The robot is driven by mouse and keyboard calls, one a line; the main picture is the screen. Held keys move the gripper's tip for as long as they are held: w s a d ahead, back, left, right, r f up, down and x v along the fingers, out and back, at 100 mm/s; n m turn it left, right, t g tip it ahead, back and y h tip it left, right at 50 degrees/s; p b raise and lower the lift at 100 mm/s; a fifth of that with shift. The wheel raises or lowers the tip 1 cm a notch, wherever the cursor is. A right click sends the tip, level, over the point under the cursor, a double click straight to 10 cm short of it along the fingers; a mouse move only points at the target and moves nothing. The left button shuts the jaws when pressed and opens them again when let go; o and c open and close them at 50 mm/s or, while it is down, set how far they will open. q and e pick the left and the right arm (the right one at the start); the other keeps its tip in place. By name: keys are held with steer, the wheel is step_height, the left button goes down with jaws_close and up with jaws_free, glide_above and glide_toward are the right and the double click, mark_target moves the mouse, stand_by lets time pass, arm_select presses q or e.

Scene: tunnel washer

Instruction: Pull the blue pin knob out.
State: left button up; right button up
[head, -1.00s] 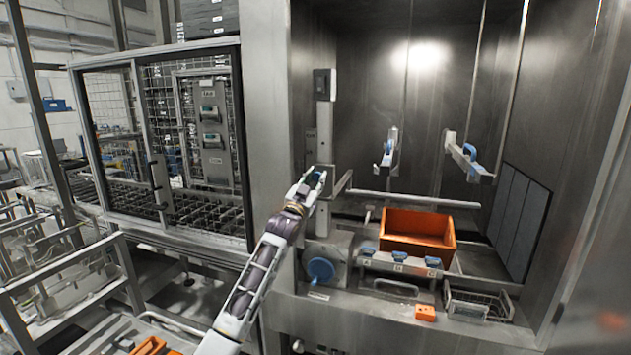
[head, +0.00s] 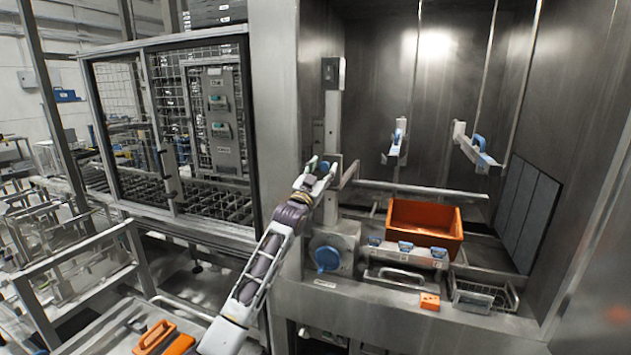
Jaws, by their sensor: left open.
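A small round blue knob (head: 323,168), which looks like the pin knob, shows at the upright metal post on the left side of the washer opening. My left gripper (head: 319,173) is open, with its fingertips around or right beside this knob. Whether the fingers touch it I cannot tell. The pin's shaft is hidden behind the gripper and knob. My right gripper is not in view.
A larger blue disc (head: 327,258) sits on a metal housing below my gripper. A wire basket (head: 484,297) is at right. A mesh cage door (head: 125,130) stands at left.

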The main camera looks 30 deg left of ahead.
arm_select(q)
steer(key=v, duration=1.2)
stand_by(0.6)
stand_by(0.5)
